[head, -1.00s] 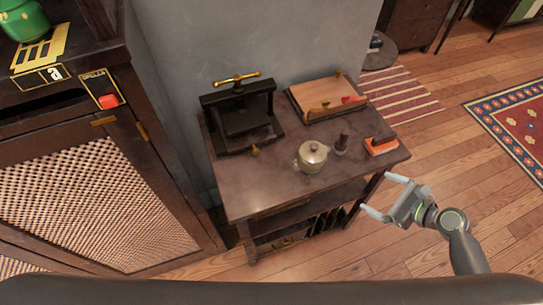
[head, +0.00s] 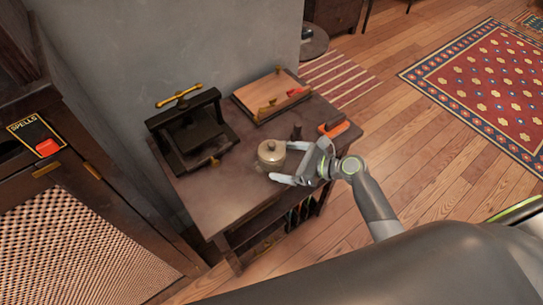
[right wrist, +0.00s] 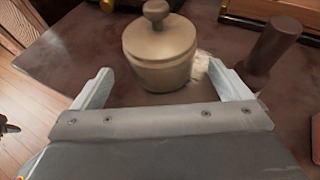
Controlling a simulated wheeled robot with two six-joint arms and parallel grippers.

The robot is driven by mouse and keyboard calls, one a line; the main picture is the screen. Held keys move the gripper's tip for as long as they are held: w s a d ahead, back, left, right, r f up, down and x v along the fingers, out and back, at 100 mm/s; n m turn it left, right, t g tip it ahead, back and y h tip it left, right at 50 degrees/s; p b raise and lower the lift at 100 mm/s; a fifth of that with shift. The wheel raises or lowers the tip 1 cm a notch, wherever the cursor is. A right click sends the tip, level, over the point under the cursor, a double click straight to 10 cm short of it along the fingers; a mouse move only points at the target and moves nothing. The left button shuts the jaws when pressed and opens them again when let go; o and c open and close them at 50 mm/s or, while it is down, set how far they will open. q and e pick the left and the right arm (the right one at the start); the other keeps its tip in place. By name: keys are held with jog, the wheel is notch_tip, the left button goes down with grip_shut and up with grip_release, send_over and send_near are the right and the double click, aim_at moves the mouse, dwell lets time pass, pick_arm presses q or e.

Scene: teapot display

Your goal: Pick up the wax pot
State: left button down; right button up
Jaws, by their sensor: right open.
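The wax pot (head: 270,154) is a small cream lidded pot with a round knob, standing upright on the dark wooden table (head: 216,200). In the right wrist view the wax pot (right wrist: 160,48) stands ahead of the fingers, a little right of the middle between them. My right gripper (head: 297,164) is open and empty, its fingers pointing left toward the pot. In the right wrist view the open right gripper (right wrist: 165,92) has its fingers to either side of the pot's near side; I cannot tell whether either touches it. My left gripper is out of view.
A dark stamp handle (right wrist: 270,47) stands right of the pot, close to the right finger. A black press (head: 190,130) and a wooden board (head: 270,94) are behind. An orange-red block (head: 338,128) lies at the right edge. The table's front left is clear.

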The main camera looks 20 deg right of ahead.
aim_at(272, 157)
jog(key=shift+x, duration=2.8)
jog(key=shift+d+r, duration=0.1)
jog(key=shift+w+r, duration=0.1)
jog(key=c, duration=1.4)
